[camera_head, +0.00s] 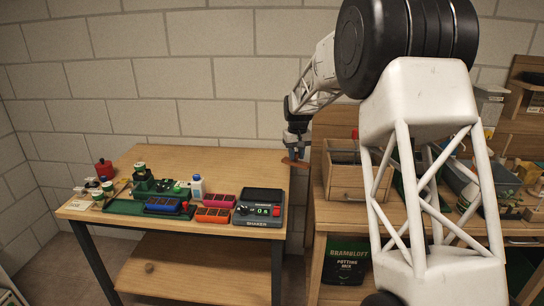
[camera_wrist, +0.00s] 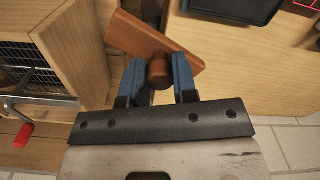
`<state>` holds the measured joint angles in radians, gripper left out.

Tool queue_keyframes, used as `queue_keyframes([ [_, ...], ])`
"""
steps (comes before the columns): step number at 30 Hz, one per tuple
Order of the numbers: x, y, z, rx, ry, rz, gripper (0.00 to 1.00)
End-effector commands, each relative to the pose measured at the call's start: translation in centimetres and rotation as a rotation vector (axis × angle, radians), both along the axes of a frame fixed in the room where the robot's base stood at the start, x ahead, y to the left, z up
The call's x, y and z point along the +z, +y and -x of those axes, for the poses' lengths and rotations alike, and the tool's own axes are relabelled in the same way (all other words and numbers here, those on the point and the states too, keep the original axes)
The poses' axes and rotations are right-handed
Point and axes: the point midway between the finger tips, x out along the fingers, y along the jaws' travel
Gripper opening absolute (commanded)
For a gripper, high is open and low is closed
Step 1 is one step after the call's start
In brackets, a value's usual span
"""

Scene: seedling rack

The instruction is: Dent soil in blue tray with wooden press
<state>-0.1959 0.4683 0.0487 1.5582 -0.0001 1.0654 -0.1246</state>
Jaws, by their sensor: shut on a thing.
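The brown wooden press (camera_wrist: 158,48) is a flat board with a short round knob. My gripper (camera_wrist: 158,80) has its two blue-padded fingers closed on the knob, and the board hangs tilted beyond the fingertips. In the head view my gripper (camera_head: 297,145) holds the press (camera_head: 296,162) in the air near the right edge of the table. The blue tray (camera_head: 165,205) sits at the table's front middle, well left of my gripper. Its soil is dark, and its surface detail is too small to tell.
The orange tray (camera_head: 213,215), pink tray (camera_head: 220,200) and black shaker (camera_head: 259,207) stand right of the blue tray. A white bottle (camera_head: 197,187) stands behind. A wooden box with a mesh (camera_head: 345,155) stands on the right bench. The table's back right is clear.

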Motion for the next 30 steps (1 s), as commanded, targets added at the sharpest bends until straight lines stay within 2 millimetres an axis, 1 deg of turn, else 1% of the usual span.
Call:
queue_keyframes([
  [1, 0.2, -1.2, 0.3, -0.02, 0.0, 0.0, 0.08],
  [6, 0.7, -4.0, 1.0, -0.07, 0.0, 0.0, 0.08],
  [15, 1.4, -7.5, 2.3, -0.141, 0.001, 0.0, 0.08],
  [18, 1.6, -8.2, 2.8, -0.163, 0.001, 0.0, 0.08],
  [19, 1.8, -8.2, 3.0, -0.169, 0.0, 0.0, 0.08],
  [30, 1.6, -3.7, 2.9, -0.138, 0.001, 0.0, 0.08],
])
